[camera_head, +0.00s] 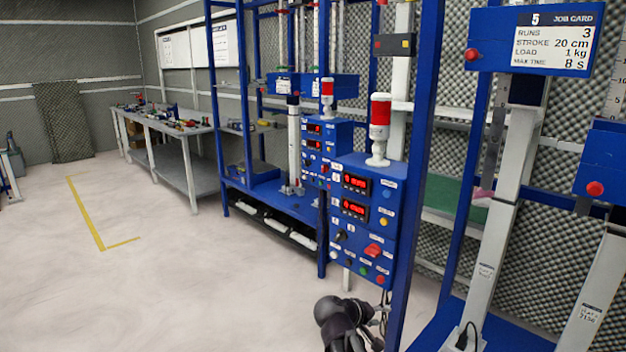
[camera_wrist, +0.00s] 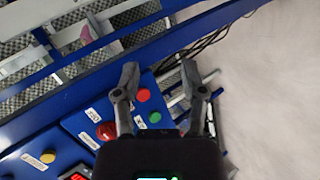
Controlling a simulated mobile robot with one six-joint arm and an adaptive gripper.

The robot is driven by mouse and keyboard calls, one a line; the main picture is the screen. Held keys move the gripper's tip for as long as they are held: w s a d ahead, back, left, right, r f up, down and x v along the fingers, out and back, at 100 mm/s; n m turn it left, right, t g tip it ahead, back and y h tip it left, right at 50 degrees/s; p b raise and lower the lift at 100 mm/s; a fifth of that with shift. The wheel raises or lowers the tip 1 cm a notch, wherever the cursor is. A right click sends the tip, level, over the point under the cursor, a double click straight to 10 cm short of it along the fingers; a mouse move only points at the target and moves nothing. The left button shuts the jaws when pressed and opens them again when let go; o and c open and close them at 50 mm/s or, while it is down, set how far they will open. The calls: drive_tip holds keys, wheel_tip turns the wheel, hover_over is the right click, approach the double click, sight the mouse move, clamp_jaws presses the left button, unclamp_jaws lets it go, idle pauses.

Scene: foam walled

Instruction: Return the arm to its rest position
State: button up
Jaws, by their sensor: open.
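My gripper shows in the wrist view (camera_wrist: 160,82) with its two dark fingers apart and nothing between them. Behind the fingers in that view is a blue control panel (camera_wrist: 70,135) with green, orange and red buttons; I cannot tell the exact gap to it. In the head view, part of my dark arm shows at the bottom, in front of the lower end of the blue control box (camera_head: 368,225). The fingers cannot be made out there.
A blue frame post (camera_head: 422,170) stands close to my arm. A job card (camera_head: 552,42) hangs at upper right. A grey workbench (camera_head: 180,135) with small items stands at the back. The pale floor (camera_head: 170,270) at left is open, with a yellow line (camera_head: 85,215).

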drive_tip(key=s+f+m+g+y, duration=0.4)
drive_tip(key=s+f+g+y, duration=0.2)
drive_tip(key=s+f+y, duration=0.5)
wheel_tip(320, 180, up, 26)
drive_tip(key=p, duration=2.4)
drive_tip(key=shift+s+a+h, duration=0.25)
drive_tip(key=shift+s+h, duration=0.15)
drive_tip(key=shift+s, duration=0.05)
drive_tip(key=shift+f, duration=0.1)
